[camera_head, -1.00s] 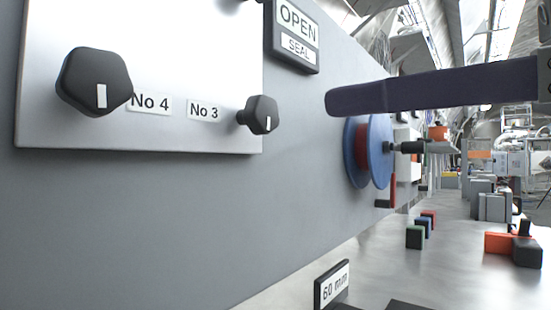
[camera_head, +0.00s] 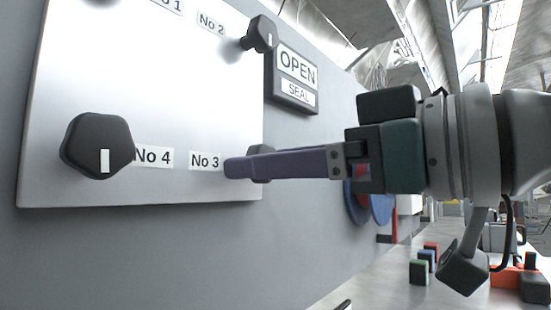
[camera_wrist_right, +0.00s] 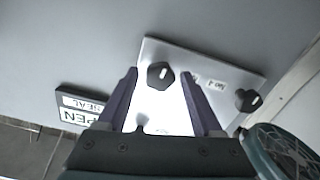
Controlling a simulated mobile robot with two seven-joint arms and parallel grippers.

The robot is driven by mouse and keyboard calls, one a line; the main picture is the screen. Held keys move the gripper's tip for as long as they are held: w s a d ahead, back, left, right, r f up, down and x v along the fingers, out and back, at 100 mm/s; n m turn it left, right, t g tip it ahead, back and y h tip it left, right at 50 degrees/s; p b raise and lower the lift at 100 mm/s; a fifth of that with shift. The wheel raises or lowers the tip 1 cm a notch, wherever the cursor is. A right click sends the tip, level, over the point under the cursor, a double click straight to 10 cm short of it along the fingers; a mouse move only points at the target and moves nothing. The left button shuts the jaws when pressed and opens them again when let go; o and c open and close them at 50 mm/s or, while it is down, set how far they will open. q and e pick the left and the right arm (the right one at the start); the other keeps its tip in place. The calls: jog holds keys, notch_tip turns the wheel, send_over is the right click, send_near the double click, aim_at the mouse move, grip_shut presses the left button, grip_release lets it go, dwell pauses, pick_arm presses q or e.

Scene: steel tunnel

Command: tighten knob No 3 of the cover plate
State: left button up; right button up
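The white cover plate (camera_head: 150,90) is on the grey wall panel. Knob No 3 (camera_head: 262,151), dark and faceted, is mostly hidden behind my right gripper (camera_head: 238,167) in the head view. In the right wrist view, knob No 3 (camera_wrist_right: 160,75) shows between the tips of the two purple fingers of my right gripper (camera_wrist_right: 160,73). These fingers are apart, with visible gaps to the knob on both sides. I cannot tell whether the tips reach around the knob or stop short of it. My left gripper is not in view.
Knob No 4 (camera_head: 97,146) is at the plate's lower left and knob No 2 (camera_head: 260,34) is above knob No 3. An OPEN/SEAL sign (camera_head: 295,78) and a blue reel (camera_head: 380,208) are on the panel. Small blocks (camera_head: 424,264) stand on the bench below.

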grip_shut()
dwell(0.3)
jog(key=m+p, duration=1.3)
jog(key=m, duration=0.2)
dwell(0.5)
jog(key=shift+m, duration=0.3)
jog(key=shift+o, duration=0.9)
grip_release()
